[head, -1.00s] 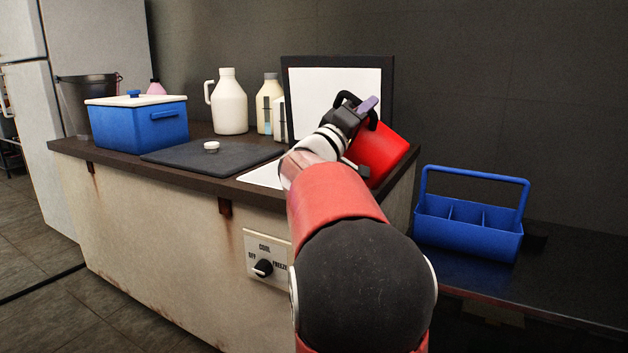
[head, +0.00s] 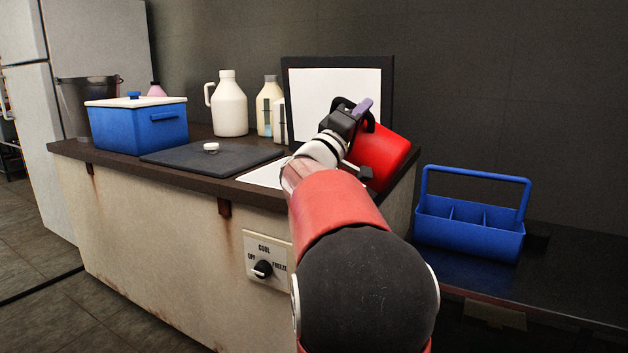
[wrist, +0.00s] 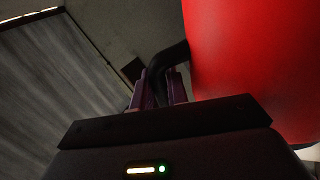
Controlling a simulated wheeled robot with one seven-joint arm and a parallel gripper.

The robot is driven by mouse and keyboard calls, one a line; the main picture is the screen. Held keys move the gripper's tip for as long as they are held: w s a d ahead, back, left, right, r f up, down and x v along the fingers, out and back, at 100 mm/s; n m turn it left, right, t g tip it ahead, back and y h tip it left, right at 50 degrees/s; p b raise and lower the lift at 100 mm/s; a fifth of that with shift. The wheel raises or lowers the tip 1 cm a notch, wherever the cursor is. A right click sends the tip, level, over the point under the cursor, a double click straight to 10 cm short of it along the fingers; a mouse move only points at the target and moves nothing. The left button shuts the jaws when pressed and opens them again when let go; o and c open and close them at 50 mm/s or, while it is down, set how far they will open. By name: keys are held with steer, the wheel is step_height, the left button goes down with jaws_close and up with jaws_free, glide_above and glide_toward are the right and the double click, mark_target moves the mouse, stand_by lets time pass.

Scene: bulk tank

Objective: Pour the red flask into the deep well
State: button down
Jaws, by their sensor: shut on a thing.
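The red flask (head: 384,153) is held tilted over the right end of the counter-like tank, in front of the raised lid. My gripper (head: 362,108) is shut on its black handle. In the wrist view the purple fingers of my gripper (wrist: 158,90) close on the handle, and the red flask body (wrist: 250,70) fills the upper right. The right-hand opening of the tank shows only as a white strip (head: 264,174); my arm and the flask hide most of it. I cannot see the flask's mouth or any liquid, nor tell which well is the deep one.
The raised lid (head: 336,92) stands upright, white inside with a dark frame. A dark flat lid with a white knob (head: 205,157) lies left of it. A blue cooler (head: 140,128), jug (head: 229,105) and bottles stand behind. A blue caddy (head: 468,232) sits lower right.

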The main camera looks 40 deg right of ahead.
steer(key=shift+w+a+f+n+t+b, duration=0.15)
steer(key=shift+w+f+n+t+b, duration=0.15)
steer(key=shift+n+t+b, duration=0.35)
steer(key=shift+w+r+n+p, duration=0.1)
steer(key=shift+n+p, duration=0.15)
steer(key=shift+p, duration=0.1)
steer(key=shift+w+a, duration=0.15)
steer(key=shift+w+a+n+t+p, duration=0.2)
steer(key=shift+w+n+t+p, duration=0.3)
steer(key=shift+n, duration=0.2)
steer(key=shift+w+a+n+t+p, duration=0.15)
steer(key=shift+w+n+t+p, duration=0.3)
steer(key=shift+n, duration=0.25)
steer(key=shift+w+f+n, duration=0.15)
steer(key=shift+f+n, duration=0.05)
steer(key=shift+n, duration=0.1)
steer(key=shift+w+a+f+n+t+p, duration=0.2)
steer(key=shift+w+f+n+t, duration=0.15)
steer(key=shift+n+t, duration=0.25)
steer(key=shift+w+a+f+n+t+p, duration=0.15)
steer(key=shift+w+f+n+t, duration=0.2)
steer(key=shift+n, duration=0.35)
steer(key=shift+w+a+f+n+t+y+p, duration=0.15)
steer(key=shift+w+n+t+y+p, duration=0.25)
steer(key=shift+n+t, duration=0.3)
steer(key=shift+w+a+n+t+y+p, duration=0.15)
steer(key=shift+w+n+t+y+p, duration=0.2)
steer(key=shift+n+t, duration=0.35)
